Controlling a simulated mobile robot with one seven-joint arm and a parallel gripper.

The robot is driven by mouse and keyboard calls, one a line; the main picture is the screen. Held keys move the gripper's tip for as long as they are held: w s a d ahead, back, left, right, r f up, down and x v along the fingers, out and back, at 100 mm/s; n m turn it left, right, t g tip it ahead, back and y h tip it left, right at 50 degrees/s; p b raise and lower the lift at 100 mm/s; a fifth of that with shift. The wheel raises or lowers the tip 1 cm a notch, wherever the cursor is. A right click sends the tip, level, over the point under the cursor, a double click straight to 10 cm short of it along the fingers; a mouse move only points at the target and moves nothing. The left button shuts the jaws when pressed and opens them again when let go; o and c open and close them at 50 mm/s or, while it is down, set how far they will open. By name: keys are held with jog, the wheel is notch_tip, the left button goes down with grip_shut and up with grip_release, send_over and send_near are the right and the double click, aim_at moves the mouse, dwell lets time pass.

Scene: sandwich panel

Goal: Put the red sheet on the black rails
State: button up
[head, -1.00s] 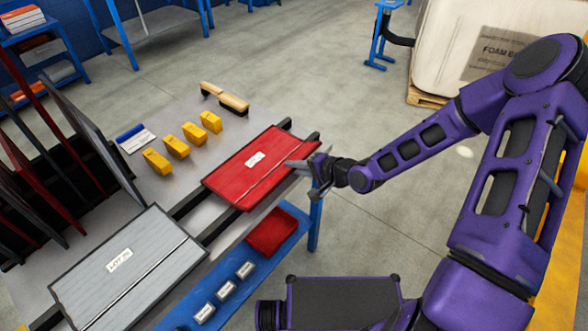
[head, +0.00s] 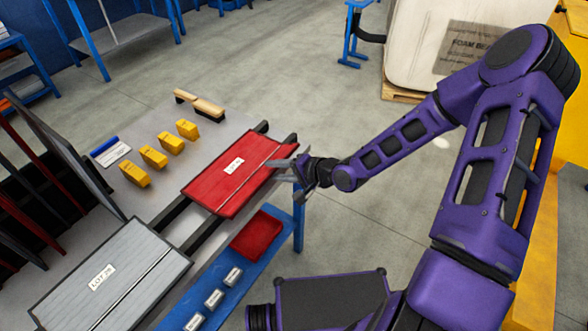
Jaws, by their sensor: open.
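The red sheet (head: 222,186) lies flat across the black rails (head: 176,212), towards their far right end. It has a white label and a lengthwise line. My gripper (head: 290,170) is at the right edge of the red sheet, with its fingers by that edge. It is open; whether a finger touches the sheet I cannot tell. A grey sheet (head: 125,270) with a white label lies across the same rails at the near left.
Several yellow blocks (head: 154,157), a blue-and-white item (head: 110,151) and a brush (head: 208,107) lie on the table behind the rails. Upright dark and red sheets stand in a rack at left. A blue shelf (head: 215,277) in front holds a red cloth (head: 256,236) and small blocks.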

jog(key=p+v, duration=0.3)
jog(key=v, duration=0.7)
jog(key=shift+s+d, duration=0.2)
jog(key=shift+d, duration=0.05)
jog(key=shift+r, duration=0.15)
